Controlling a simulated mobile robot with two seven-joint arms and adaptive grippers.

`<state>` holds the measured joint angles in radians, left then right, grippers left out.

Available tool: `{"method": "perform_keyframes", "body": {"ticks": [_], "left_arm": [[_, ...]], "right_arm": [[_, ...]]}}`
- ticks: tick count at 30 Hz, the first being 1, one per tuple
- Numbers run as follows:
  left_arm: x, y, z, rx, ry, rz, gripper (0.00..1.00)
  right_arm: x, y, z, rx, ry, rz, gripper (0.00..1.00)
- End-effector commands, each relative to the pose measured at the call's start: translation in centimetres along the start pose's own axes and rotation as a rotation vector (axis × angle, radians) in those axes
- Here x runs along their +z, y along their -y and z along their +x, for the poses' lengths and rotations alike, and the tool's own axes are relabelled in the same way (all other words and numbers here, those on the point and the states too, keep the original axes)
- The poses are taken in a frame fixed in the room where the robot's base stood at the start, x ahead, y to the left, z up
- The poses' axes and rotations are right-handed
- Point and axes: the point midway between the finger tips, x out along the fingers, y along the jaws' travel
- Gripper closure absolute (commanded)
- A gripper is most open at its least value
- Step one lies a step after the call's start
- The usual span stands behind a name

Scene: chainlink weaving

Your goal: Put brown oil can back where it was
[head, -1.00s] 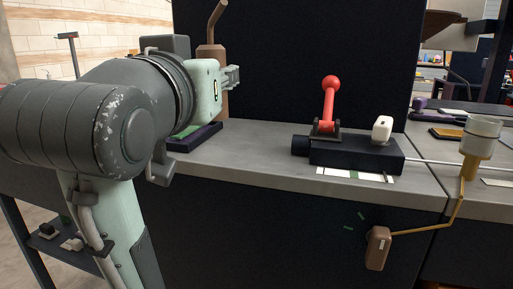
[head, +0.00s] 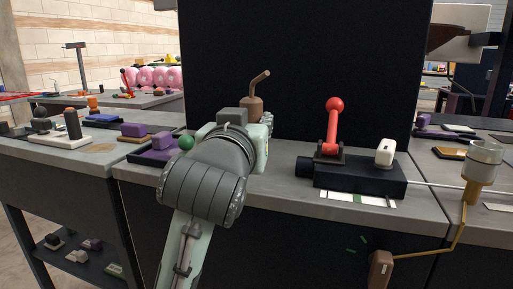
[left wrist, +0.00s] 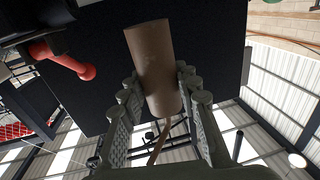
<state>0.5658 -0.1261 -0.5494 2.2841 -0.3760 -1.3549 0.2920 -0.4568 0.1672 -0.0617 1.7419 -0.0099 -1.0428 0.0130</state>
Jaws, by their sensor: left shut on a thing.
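The brown oil can (head: 252,107) has a thin bent spout pointing up and right. In the head view it shows beyond my left arm, in front of the dark back panel, with its lower part hidden. My left gripper (head: 266,122) is at the can, mostly covered by my own wrist. In the left wrist view the can's brown body (left wrist: 152,60) sits between the two grey fingers (left wrist: 154,103), which are shut on it. I cannot tell whether its base touches the bench. My right gripper is not in view.
A red-handled lever (head: 333,128) stands on a dark block to the right, beside a white knob (head: 385,152). Grey bench top (head: 290,160) is bare between my arm and the lever.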

Motion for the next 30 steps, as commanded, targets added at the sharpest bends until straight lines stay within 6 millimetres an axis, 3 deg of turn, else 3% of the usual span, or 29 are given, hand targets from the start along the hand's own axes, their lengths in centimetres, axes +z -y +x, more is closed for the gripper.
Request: {"method": "perform_keyframes", "body": {"ticks": [6, 17, 28, 29, 30], "left_arm": [[1.4, -0.6, 2.3, 0.000, 0.000, 0.001, 1.00], [5.4, -0.6, 2.4, -0.001, 0.001, 0.002, 1.00], [5.8, -0.6, 2.4, -0.001, 0.000, -0.001, 1.00], [5.9, -0.6, 2.4, -0.001, 0.001, 0.000, 0.67], [5.8, -0.6, 2.4, -0.001, 0.000, 0.000, 0.62]], "right_arm": [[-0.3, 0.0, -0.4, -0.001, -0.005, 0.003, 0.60], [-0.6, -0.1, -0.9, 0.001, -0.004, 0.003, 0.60], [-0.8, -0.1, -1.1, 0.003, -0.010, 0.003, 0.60], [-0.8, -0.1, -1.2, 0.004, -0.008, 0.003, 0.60], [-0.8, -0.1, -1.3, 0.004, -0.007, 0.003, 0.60]]}}
